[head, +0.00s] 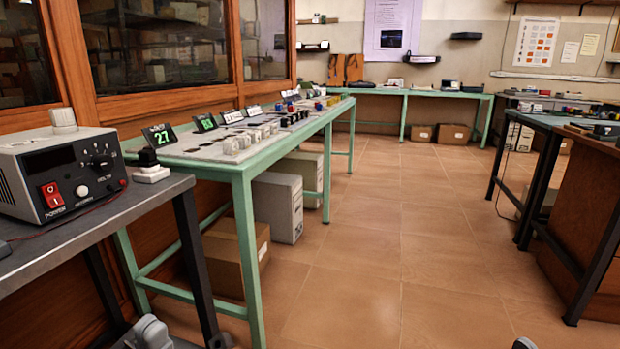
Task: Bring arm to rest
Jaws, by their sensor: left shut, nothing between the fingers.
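My left gripper (154,334) shows only in part at the bottom edge of the head view, low at the left, below the grey workbench (95,222). It is shut and holds nothing. Its fingertips are hard to make out against the dark bench frame. It hangs apart from the bench top and the green table (243,178). A small grey piece at the bottom edge, right of centre, seems to be part of my right arm; the right gripper itself is out of view.
A power supply box (60,172) with a red switch stands on the grey workbench. The green table holds several small devices and number signs. Cardboard boxes (236,256) and a pale case (278,207) stand beneath it. A dark table (545,121) stands right. The tiled floor (400,240) between is clear.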

